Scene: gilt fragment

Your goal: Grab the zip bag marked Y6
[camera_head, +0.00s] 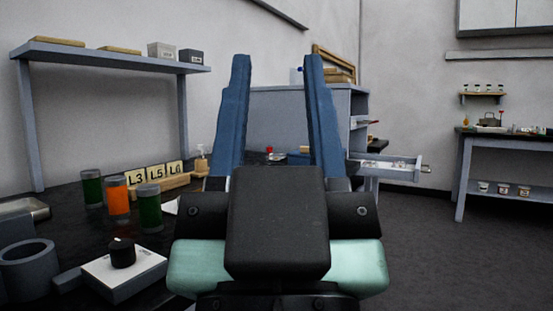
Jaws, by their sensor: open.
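I cannot make out a zip bag marked Y6 in the head view. My gripper (278,62) is in the middle of the view, its two long blue fingers raised and wide apart. Nothing shows held between them. The gripper body hides part of the dark worktop and floor behind it. Label cards L3, L5 and L6 (155,174) stand in a wooden holder on the worktop to the left.
Green and orange jars (118,201) and a white box with a black knob (123,265) crowd the left worktop (65,207). A grey cabinet (271,112) with an open drawer (392,168) stands behind. A bench (500,165) is far right. Floor (450,250) at right is clear.

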